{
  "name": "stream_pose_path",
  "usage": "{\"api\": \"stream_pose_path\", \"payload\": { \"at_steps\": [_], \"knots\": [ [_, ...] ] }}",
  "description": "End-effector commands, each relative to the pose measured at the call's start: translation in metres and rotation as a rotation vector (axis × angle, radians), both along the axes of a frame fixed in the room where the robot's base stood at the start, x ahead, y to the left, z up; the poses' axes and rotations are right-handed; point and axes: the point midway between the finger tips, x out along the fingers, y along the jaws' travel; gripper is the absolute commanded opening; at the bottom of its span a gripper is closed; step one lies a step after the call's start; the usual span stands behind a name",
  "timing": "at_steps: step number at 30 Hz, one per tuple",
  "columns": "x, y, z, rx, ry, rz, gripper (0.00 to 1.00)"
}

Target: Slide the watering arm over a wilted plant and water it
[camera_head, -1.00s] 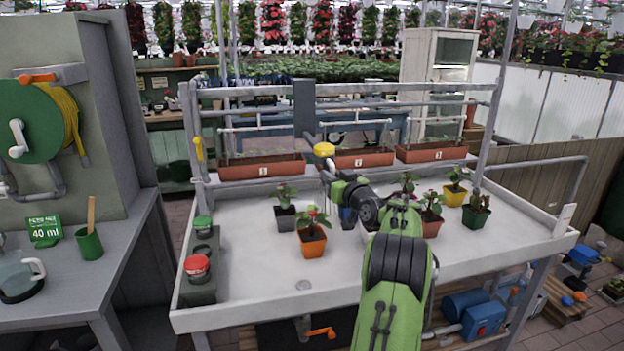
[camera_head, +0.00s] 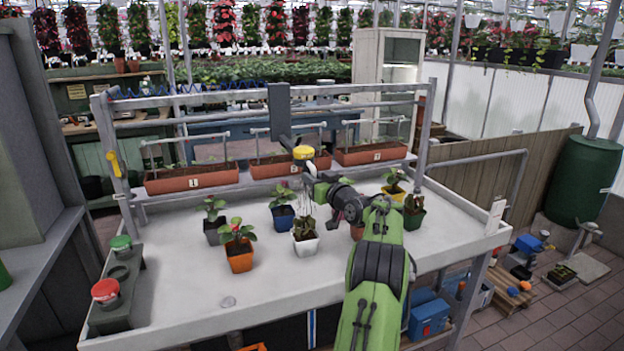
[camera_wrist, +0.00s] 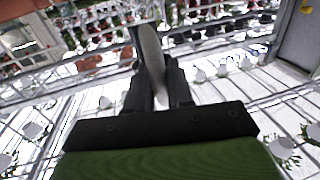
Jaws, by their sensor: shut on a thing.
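The watering arm hangs from a grey carriage (camera_head: 280,103) on the upper rail. Its lower end has a yellow knob (camera_head: 303,152). My gripper (camera_head: 313,178) is shut on the arm's lower part just below the knob. In the wrist view a grey bar (camera_wrist: 150,55) stands between the closed fingers. Thin pale streaks, seemingly water, fall below the head toward a plant with dull, drooping leaves (camera_head: 304,226) in a white pot (camera_head: 305,244). A blue pot (camera_head: 282,217) stands just left of it. An orange pot (camera_head: 357,232) is partly hidden by my arm.
A white table (camera_head: 180,300) carries the pots. Grey (camera_head: 212,231) and orange (camera_head: 239,259) pots stand left, yellow (camera_head: 394,192) and green (camera_head: 413,217) pots right. Red (camera_head: 106,291) and green (camera_head: 121,243) buttons sit at the left edge. Planters (camera_head: 192,180) line the back.

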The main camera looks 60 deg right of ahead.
Motion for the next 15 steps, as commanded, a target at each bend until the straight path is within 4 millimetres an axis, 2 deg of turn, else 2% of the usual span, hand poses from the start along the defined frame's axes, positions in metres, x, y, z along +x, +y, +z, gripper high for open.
{"api": "stream_pose_path", "payload": {
  "at_steps": [11, 12, 15],
  "knots": [
    [-0.0005, -0.0006, -0.0007, 0.001, 0.002, -0.001, 0.00],
    [-0.0005, -0.0006, -0.0007, 0.001, 0.002, -0.001, 0.28],
    [-0.0004, -0.0004, -0.0005, 0.001, 0.002, 0.000, 0.39]
  ]
}}
